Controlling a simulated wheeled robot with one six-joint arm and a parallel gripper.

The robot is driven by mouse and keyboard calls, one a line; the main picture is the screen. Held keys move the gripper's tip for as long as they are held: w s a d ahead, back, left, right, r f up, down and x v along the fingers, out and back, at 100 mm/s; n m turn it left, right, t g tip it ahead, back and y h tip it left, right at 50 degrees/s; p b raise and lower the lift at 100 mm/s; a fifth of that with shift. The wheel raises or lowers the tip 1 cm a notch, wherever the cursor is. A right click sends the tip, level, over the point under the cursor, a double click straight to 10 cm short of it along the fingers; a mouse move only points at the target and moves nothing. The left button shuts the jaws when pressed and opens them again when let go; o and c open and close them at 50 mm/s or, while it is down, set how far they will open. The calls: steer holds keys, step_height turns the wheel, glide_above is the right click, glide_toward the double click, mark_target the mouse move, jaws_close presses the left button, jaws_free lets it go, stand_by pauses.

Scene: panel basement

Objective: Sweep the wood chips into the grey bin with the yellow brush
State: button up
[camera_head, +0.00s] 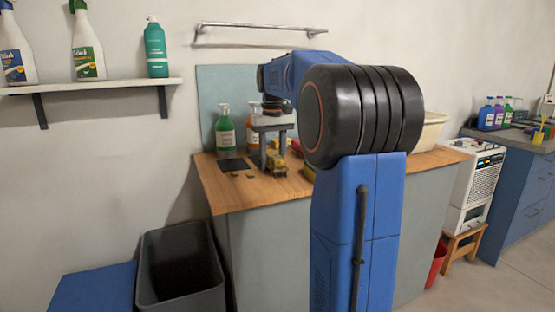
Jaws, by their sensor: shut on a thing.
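My gripper (271,152) points down over the wooden worktop (232,199), near its left part. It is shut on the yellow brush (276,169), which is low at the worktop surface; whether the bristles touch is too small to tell. A few small brown wood chips (250,176) lie on the worktop to the left of the brush, by a dark flat square (234,164). The grey bin (156,292) stands open on the floor, below and left of the worktop's left end. Its inside is dark. My arm hides the worktop's middle.
A green bottle (225,136) and an orange bottle (253,138) stand at the back of the worktop, close to my gripper. A pale tub (433,130) stands at the right. A blue surface (95,289) is left of the bin. A wall shelf (95,86) holds bottles.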

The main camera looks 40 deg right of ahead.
steer(key=shift+w+a, duration=1.05)
steer(key=shift+a, duration=2.55)
steer(key=shift+w+a, duration=1)
steer(key=shift+a, duration=2.65)
steer(key=shift+w+a, duration=1.05)
steer(key=shift+a, duration=2.55)
steer(key=shift+r, duration=2.85)
